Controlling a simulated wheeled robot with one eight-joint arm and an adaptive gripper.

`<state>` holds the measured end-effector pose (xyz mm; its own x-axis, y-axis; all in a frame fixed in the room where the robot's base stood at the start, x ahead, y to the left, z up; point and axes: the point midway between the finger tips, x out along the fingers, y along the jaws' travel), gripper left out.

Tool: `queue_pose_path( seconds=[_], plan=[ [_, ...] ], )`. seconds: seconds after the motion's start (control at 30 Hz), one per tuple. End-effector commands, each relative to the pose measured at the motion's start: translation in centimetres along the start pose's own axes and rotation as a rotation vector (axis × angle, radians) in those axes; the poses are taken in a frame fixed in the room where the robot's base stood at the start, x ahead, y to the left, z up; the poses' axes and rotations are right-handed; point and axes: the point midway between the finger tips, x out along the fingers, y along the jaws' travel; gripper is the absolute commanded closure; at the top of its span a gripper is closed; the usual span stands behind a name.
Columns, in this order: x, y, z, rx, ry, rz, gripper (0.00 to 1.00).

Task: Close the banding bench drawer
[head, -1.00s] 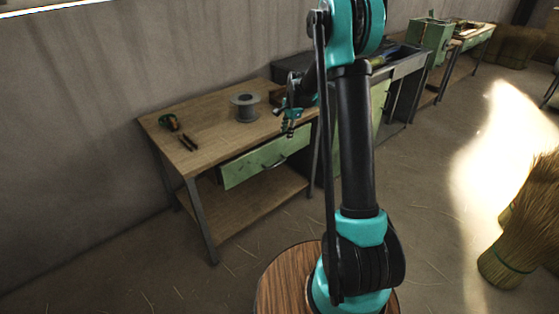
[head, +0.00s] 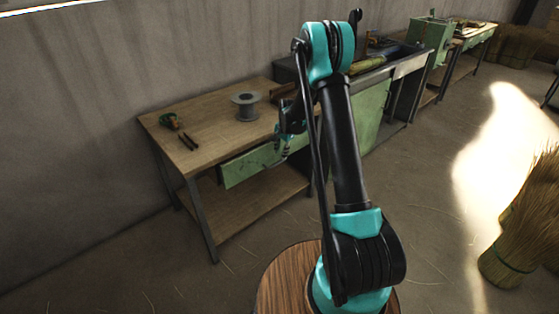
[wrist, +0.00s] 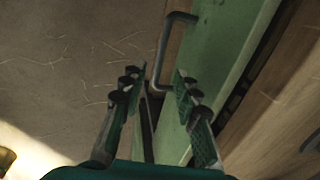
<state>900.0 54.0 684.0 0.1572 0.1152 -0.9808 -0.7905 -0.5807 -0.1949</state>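The banding bench (head: 200,115) is a wooden-topped table against the wall. Its green drawer (head: 240,167) is partly out, with a dark gap between the drawer front and the bench top. In the wrist view the green drawer front (wrist: 222,50) runs diagonally, with the gap on its right. The dark bar handle (wrist: 163,45) reaches between my open fingertips. My gripper (wrist: 158,78) is open, with its fingers on either side of the handle; I cannot tell whether they touch it. In the head view my gripper (head: 282,152) is at the drawer's right part and hides the handle.
A grey wire spool (head: 246,107), a green tool (head: 171,121) and dark hand tools (head: 188,142) lie on the bench top. A lower shelf (head: 255,200) is under the drawer. Straw bundles (head: 520,240) stand at the right. The floor before the bench is open.

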Motion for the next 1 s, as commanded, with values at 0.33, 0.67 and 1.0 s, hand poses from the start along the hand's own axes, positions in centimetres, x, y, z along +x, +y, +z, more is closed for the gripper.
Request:
queue_pose_path(
  seconds=[0.33,0.67,1.0],
  plan=[
    [4.8,0.0,0.0,0.001,0.000,0.000,0.69],
    [5.5,0.0,0.0,0.001,0.000,0.000,0.69],
    [5.5,0.0,0.0,0.001,0.000,0.000,1.00]
  ],
)
